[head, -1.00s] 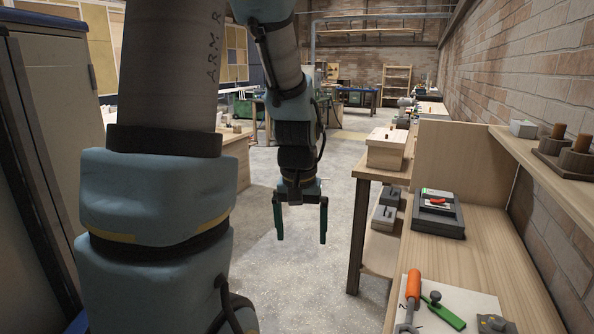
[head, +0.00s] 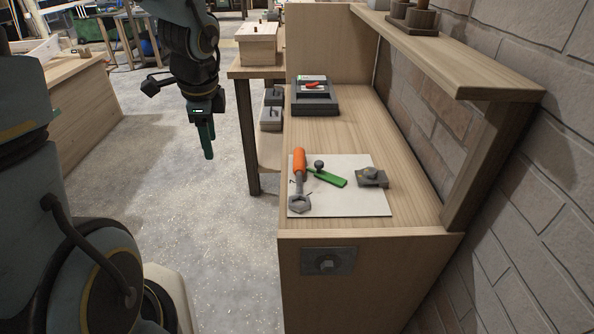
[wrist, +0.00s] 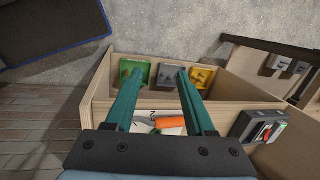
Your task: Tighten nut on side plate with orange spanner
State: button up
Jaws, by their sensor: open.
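The orange spanner (head: 299,168) lies on a white sheet (head: 350,201) on the wooden bench, with its orange handle away from me and its grey head near the front edge. The side plate (head: 343,255), a square grey metal plate, is on the bench's end panel, with the nut (head: 326,265) at its middle. My gripper (head: 206,145) hangs over the floor left of the bench, apart from spanner and nut. In the wrist view my gripper (wrist: 157,72) is open and empty. The spanner's orange handle (wrist: 170,123) shows partly behind its fingers and palm.
A green-handled tool (head: 327,178) and a grey block (head: 371,177) lie right of the spanner. A dark case (head: 313,99) stands farther back. A raised shelf (head: 450,60) and brick wall bound the right. The floor (head: 225,230) left of the bench is clear.

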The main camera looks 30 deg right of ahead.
jog(key=d+f+m, duration=0.2)
jog(key=d+m, duration=0.7)
jog(key=m+t+h+b, duration=0.1)
jog(key=m+h+b, duration=0.1)
jog(key=m, duration=0.8)
send_near(299, 163)
jog(key=b+x, duration=0.1)
jog(key=x, duration=0.4)
jog(key=shift+w+r, duration=0.1)
jog(key=shift+w, duration=0.1)
jog(key=x, duration=0.1)
jog(key=b+x, duration=0.1)
jog(key=x, duration=0.2)
jog(key=shift+s+f, duration=0.25)
jog(key=shift+w+d+f, duration=0.1)
jog(key=shift+w+f, duration=0.1)
jog(key=shift+f, duration=0.15)
grip_shut()
